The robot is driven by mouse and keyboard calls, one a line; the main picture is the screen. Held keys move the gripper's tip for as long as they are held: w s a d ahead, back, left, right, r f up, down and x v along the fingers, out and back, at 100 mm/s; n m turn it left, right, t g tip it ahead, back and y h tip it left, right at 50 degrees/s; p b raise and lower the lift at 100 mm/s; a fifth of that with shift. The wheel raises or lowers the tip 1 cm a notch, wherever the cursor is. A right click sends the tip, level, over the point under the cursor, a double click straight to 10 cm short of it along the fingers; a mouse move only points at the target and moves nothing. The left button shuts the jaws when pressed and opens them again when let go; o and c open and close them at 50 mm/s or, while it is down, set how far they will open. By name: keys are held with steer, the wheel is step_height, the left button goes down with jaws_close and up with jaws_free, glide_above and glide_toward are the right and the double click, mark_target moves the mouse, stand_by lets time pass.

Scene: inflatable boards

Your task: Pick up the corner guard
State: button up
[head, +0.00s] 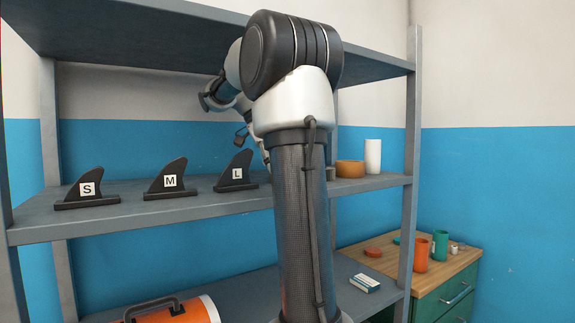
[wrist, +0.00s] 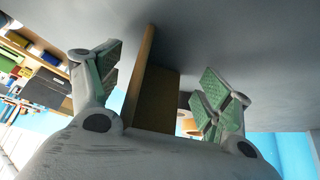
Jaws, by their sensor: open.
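The corner guard, as I take it, is a brown, L-shaped piece (wrist: 156,98) in the middle of the wrist view, with one narrow upright face and one broader face. My gripper (wrist: 160,84) is open, with green-padded fingers on either side of the piece. A gap shows between the piece and the right finger; contact on the left is hard to judge. In the head view my arm hides the piece and most of my gripper.
Fins marked S (head: 87,189), M (head: 170,181) and L (head: 236,173) stand on the middle shelf (head: 150,212). A brown roll (head: 350,167) and white cylinder (head: 373,156) stand right of my arm. The upper shelf (head: 160,35) overhangs. A wooden-topped cabinet (head: 440,290) is at lower right.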

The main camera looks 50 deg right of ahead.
steer(key=c, duration=1)
steer(key=shift+r, duration=0.2)
steer(key=shift+r, duration=0.35)
steer(key=shift+r, duration=0.25)
